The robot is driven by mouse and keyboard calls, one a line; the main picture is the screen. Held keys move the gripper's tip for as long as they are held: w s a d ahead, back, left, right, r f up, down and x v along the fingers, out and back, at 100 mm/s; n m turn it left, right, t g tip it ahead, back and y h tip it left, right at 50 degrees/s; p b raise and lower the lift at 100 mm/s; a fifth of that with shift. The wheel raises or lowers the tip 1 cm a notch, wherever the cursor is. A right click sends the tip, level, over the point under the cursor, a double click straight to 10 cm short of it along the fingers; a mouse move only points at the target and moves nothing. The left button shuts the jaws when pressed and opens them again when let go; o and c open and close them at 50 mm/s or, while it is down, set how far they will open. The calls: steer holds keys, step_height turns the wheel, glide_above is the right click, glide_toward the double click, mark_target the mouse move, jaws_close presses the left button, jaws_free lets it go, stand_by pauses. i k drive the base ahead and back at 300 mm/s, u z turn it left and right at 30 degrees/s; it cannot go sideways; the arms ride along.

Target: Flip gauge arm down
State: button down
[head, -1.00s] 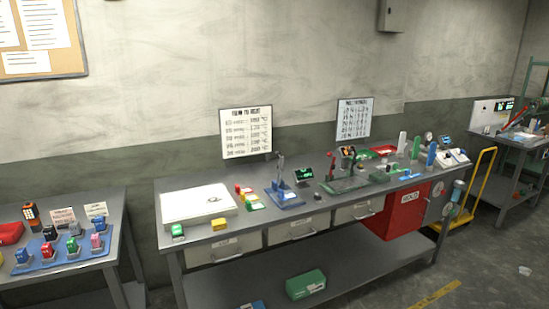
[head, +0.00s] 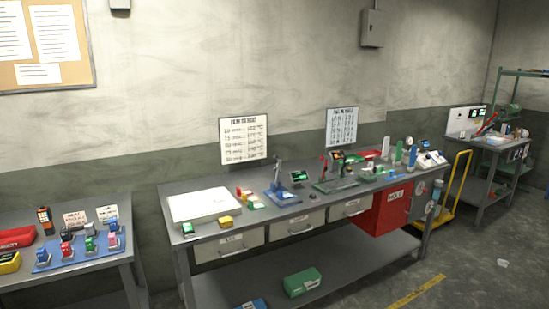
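A blue-based stand (head: 281,193) with an upright grey arm (head: 278,172) is on the middle of the grey workbench. It may be the gauge; at this distance I cannot be sure. Just right of it is a small dark display with green digits (head: 300,176). Further right is a green-based fixture (head: 337,183) with a raised red handle (head: 323,166) and another small screen (head: 336,156). My gripper is not in view.
A white slab (head: 203,206) and small colored blocks occupy the workbench's (head: 330,205) left part. A red bin (head: 383,213) hangs under its right part. A left table (head: 90,270) holds a blue tray (head: 75,257). Floor shows at lower right.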

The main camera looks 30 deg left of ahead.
mark_target(277, 167)
steer(key=z, duration=1.45)
steer(key=k, duration=0.15)
steer(key=u, duration=3.7)
steer(key=i, duration=0.95)
steer(key=u, duration=0.15)
steer(key=k, duration=0.3)
steer(key=z, duration=0.05)
